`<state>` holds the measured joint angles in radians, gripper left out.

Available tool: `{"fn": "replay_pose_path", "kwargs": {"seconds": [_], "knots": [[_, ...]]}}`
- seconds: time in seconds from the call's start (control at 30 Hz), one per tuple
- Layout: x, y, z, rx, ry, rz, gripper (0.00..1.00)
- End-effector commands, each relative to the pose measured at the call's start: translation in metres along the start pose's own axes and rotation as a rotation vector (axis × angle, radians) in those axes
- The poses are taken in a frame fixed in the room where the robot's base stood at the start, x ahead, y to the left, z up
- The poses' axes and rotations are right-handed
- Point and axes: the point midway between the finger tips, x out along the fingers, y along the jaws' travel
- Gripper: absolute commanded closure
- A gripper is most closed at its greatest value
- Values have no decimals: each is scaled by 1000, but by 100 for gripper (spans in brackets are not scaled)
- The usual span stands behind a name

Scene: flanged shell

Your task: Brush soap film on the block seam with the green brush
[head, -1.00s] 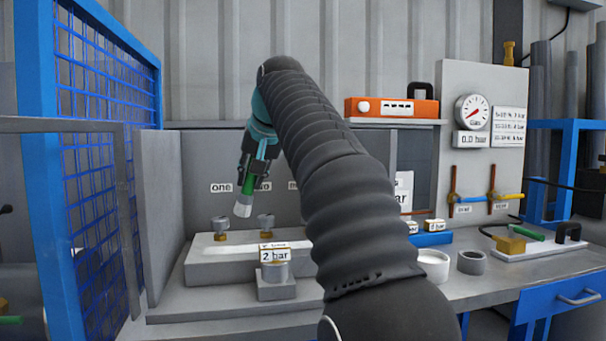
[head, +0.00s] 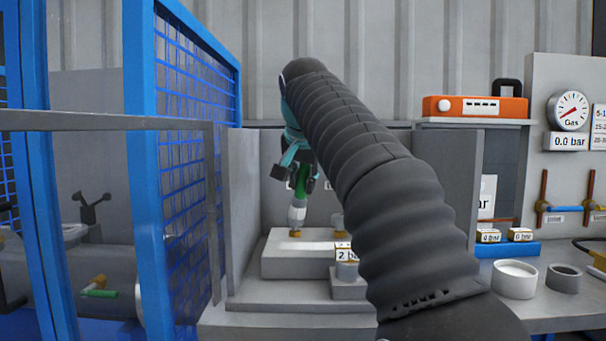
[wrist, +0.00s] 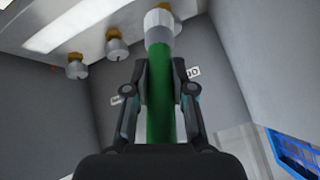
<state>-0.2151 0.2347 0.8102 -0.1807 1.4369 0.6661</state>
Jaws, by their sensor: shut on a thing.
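My gripper (head: 303,172) is shut on the green brush (head: 304,186), whose handle stands close to upright. The brush's white head (head: 297,213) is down at the leftmost brass fitting on the grey block (head: 285,263); whether it touches is not clear. In the wrist view the green handle (wrist: 160,95) runs between the fingers to the white head (wrist: 160,22), with brass just past its tip. Two other fittings (wrist: 117,46) show beside it. A pale strip (wrist: 75,22) runs along the block. My arm hides the block's right part in the head view.
A small holder with a 2 bar tag (head: 347,272) stands before the block. A white cup (head: 515,278) and a grey ring (head: 563,278) stand to the right. A blue mesh guard (head: 190,130) and a grey side panel (head: 240,195) close in the left.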

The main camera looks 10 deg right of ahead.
Motion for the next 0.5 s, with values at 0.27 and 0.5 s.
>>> {"fn": "replay_pose_path", "kwargs": {"seconds": [0.27, 0.5], "knots": [[19, 4, 18, -7, -2, -3, 100], [37, 8, 33, -9, -3, -6, 100]]}}
